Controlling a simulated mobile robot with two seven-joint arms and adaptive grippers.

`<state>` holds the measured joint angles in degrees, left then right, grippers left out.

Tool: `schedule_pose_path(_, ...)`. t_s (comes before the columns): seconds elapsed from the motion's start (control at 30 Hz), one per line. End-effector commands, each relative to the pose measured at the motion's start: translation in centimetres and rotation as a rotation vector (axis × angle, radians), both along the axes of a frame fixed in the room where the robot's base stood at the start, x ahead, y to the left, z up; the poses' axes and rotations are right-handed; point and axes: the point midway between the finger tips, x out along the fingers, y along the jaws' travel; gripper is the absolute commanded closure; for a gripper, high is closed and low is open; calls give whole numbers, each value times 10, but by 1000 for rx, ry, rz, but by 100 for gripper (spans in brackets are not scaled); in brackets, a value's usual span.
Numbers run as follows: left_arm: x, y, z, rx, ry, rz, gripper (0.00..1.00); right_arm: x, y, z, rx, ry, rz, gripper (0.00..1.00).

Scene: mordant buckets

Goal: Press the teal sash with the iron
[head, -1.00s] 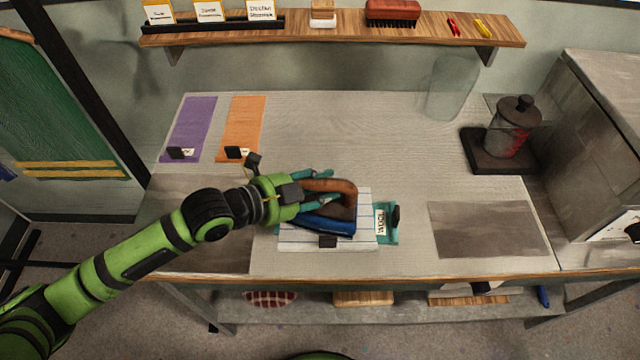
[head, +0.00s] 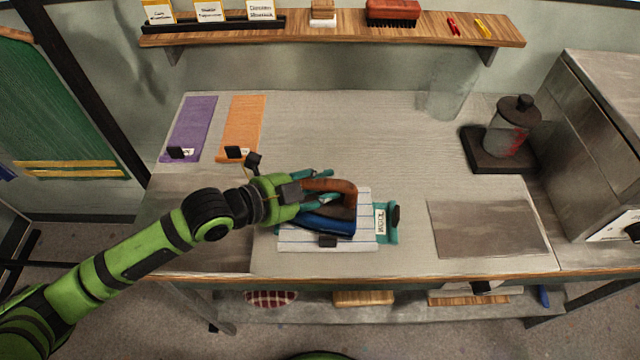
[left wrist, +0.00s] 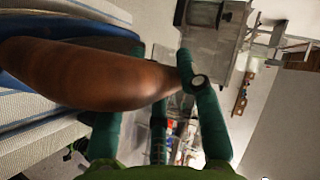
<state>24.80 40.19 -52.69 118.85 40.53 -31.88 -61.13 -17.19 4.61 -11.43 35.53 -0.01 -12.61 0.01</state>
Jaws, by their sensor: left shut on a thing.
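The iron (head: 330,222) has a blue base and a brown wooden handle. It rests on a white striped cloth (head: 361,233) on the table. The teal sash (head: 391,232) shows only at its right end, past the cloth, with a white label and a black clip; the cloth hides the rest. My left gripper (head: 328,188) is shut on the iron's handle, coming from the left. In the left wrist view the brown handle (left wrist: 90,75) lies between the green fingers, with the striped cloth (left wrist: 40,140) beyond. My right gripper is not in view.
A purple sash (head: 191,125) and an orange sash (head: 243,125) lie at the back left. A glass jar (head: 450,88) and a pot (head: 509,127) on a dark base stand at the back right. A grey plate (head: 489,229) lies at right. The table's middle back is clear.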

Motion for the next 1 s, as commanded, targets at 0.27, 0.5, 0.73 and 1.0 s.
schedule_pose_path(0.27, -1, 0, 4, 5, 7, 0, 100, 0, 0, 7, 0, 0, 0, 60)
schedule_pose_path(0.5, 0, 0, 25, 1, -1, 0, 100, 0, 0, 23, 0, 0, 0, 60)
schedule_pose_path(0.73, 1, 0, 43, -3, -5, -1, 100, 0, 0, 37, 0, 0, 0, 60)
schedule_pose_path(1.0, 1, -1, 54, -4, -6, -1, 100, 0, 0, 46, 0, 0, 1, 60)
